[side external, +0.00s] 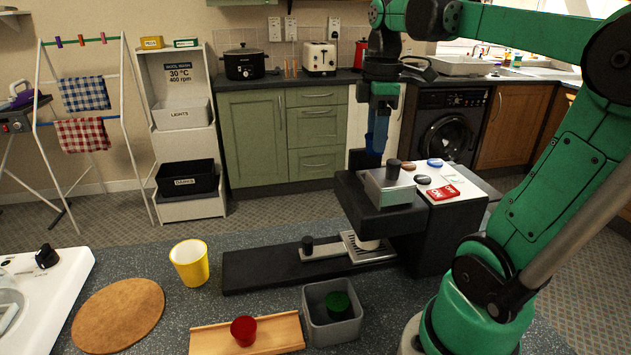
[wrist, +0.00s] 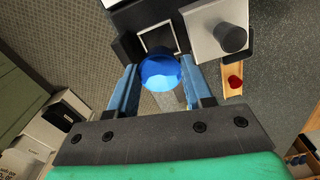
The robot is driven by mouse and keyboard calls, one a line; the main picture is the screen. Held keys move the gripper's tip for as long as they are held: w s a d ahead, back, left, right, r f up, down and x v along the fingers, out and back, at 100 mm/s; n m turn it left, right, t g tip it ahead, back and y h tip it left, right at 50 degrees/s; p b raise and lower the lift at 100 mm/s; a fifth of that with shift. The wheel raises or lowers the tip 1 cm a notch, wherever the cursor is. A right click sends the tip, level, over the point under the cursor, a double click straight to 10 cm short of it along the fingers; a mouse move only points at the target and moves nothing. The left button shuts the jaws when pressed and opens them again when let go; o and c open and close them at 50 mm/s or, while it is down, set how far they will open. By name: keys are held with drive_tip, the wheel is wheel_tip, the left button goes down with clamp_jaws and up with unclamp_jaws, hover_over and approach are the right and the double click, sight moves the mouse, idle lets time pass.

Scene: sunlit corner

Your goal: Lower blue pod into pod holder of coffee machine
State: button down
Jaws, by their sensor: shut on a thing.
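The blue pod (wrist: 160,72) is round and sits between the two blue fingers of my gripper (wrist: 158,84) in the wrist view. In the side external view my gripper (side external: 376,150) points down above the back of the coffee machine's head; the pod cannot be made out clearly there. The black coffee machine (side external: 432,240) has a silver lid (side external: 388,188) with a black knob. In the wrist view the lid (wrist: 205,40) is to the right of a square, light-rimmed opening (wrist: 158,40), which looks like the pod holder. The pod overlaps its near edge there; the height gap cannot be told.
A red pod (side external: 243,330) lies on a wooden tray (side external: 285,330). A green pod (side external: 338,304) is in a grey bin (side external: 316,325). A yellow cup (side external: 189,263) and a round cork mat (side external: 118,315) stand left. Buttons top the machine's white panel (side external: 462,180).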

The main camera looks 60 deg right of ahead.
drive_tip(key=shift+f, duration=2.25)
idle(0.8)
drive_tip(key=shift+c, duration=1.4)
unclamp_jaws()
wheel_tip(320, 180, up, 5)
drive_tip(key=shift+r, duration=0.15)
drive_tip(key=w+a+f+m+t, duration=0.3)
drive_tip(key=a+f, duration=0.1)
drive_tip(key=a, duration=0.4)
drive_tip(key=w+a+f+m+t, duration=0.2)
drive_tip(key=a+f+m+t, duration=0.1)
drive_tip(key=a, duration=0.5)
wheel_tip(320, 180, down, 2)
drive_tip(key=shift+w+m+t, duration=0.4)
drive_tip(key=shift+t, duration=0.2)
